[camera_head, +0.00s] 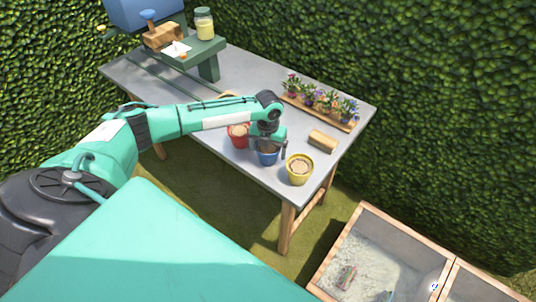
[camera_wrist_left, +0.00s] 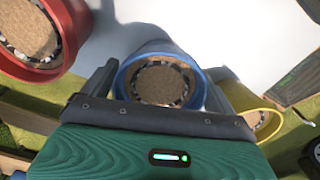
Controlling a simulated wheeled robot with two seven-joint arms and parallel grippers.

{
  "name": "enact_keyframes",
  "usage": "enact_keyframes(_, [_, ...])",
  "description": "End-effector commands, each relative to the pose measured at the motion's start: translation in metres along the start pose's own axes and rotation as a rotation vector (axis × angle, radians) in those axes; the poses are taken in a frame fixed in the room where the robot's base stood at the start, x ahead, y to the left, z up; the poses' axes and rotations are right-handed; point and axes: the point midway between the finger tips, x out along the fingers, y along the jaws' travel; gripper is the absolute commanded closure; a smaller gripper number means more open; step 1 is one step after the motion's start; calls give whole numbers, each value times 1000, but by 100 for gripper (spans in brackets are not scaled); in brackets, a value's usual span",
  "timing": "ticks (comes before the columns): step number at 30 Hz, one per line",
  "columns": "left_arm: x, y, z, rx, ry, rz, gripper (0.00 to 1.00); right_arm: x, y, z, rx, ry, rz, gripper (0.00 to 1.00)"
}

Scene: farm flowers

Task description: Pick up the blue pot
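The blue pot (camera_head: 267,158) stands upright on the grey table near its front edge. In the left wrist view the blue pot (camera_wrist_left: 160,82) is seen from above, filled with brown soil. My left gripper (camera_head: 270,148) is right over it, pointing down. Its two fingers (camera_wrist_left: 160,92) are spread, one on each side of the blue pot, with the pot between them. Small gaps seem to show beside the rim; the lower contact is hidden. My right gripper is in neither view.
A red pot (camera_head: 238,135) stands close on the left and a yellow pot (camera_head: 299,170) close on the right. A wooden block (camera_head: 322,141) lies behind the yellow pot. A wooden tray (camera_head: 346,125) of flowers is at the back.

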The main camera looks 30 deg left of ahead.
Motion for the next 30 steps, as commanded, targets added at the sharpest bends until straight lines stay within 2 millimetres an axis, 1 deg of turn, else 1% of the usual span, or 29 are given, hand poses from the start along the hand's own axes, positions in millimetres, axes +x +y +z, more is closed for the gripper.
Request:
enact_keyframes(1, [0,0,0,0,0,0,20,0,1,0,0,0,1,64])
enact_keyframes(5, [0,0,0,0,0,0,45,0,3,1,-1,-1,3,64])
enact_keyframes(6, [0,0,0,-1,0,0,53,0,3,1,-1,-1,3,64])
enact_keyframes(14, [-2,0,1,-1,-1,0,53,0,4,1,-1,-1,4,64])
enact_keyframes(17, [-6,0,1,-1,-1,0,53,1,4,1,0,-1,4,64])
enact_keyframes(20, [-16,0,1,-1,-3,-1,53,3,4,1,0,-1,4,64])
enact_keyframes(23, [-31,0,1,0,-5,-1,53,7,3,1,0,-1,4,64])
enact_keyframes(25, [-47,0,2,0,-5,-2,53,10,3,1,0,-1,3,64])
enact_keyframes(29, [-84,0,2,-1,-7,-3,53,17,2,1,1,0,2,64])
enact_keyframes(30, [-96,0,2,0,-7,-2,53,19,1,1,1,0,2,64])
